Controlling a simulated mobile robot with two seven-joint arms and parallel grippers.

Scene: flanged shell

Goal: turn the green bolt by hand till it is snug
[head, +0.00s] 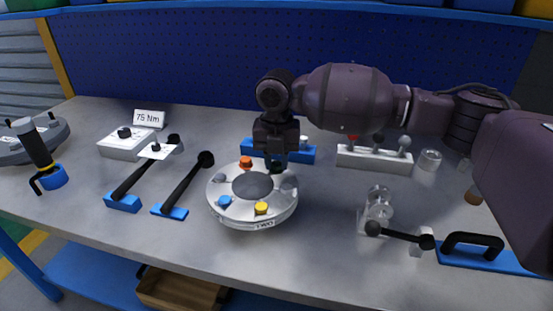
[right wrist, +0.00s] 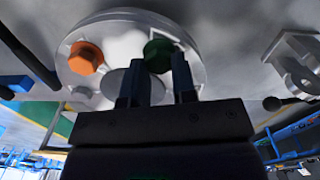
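The flanged shell (head: 252,213) is a round, light grey disc with a dark centre. It sits on the bench, and its rim carries coloured bolt heads. The green bolt (right wrist: 157,52) shows at the far edge of the disc in the right wrist view; in the head view the gripper mostly hides it. My right gripper (head: 276,155) points down over it. In the right wrist view its two fingers stand a little apart, with the bolt at the gap between the tips. I cannot tell whether they press on it. My left gripper is in neither view.
An orange bolt (head: 246,162), a blue bolt (head: 225,201) and a yellow bolt (head: 262,208) are on the same disc. Black-handled tools on blue stands (head: 122,202) lie to the left, near a "75 Nm" sign (head: 149,118). A grey rack (head: 374,158) stands behind right.

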